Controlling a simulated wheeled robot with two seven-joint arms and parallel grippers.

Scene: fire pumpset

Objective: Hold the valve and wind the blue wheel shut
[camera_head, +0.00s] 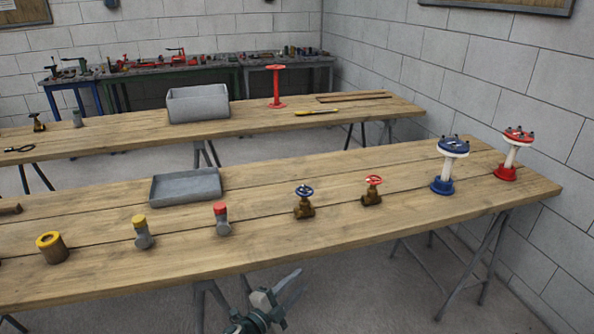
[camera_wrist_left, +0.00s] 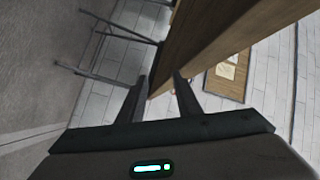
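A small brass valve (camera_head: 304,209) with a blue handwheel (camera_head: 303,191) stands upright on the front wooden table, right of its middle. A similar brass valve with a red handwheel (camera_head: 373,181) stands to its right. My left gripper (camera_head: 293,283) is below and in front of the table's front edge, apart from the valves. In the left wrist view its two fingers (camera_wrist_left: 163,92) are spread with nothing between them. That view shows the table's edge and the wall, but no valve. My right gripper is in neither view.
A blue-based stand with a blue wheel (camera_head: 453,146) and a red one (camera_head: 518,135) are at the table's right end. Capped fittings (camera_head: 222,220), a yellow-topped cylinder (camera_head: 54,249) and a grey tray (camera_head: 186,186) are to the left. The wood before the valves is clear.

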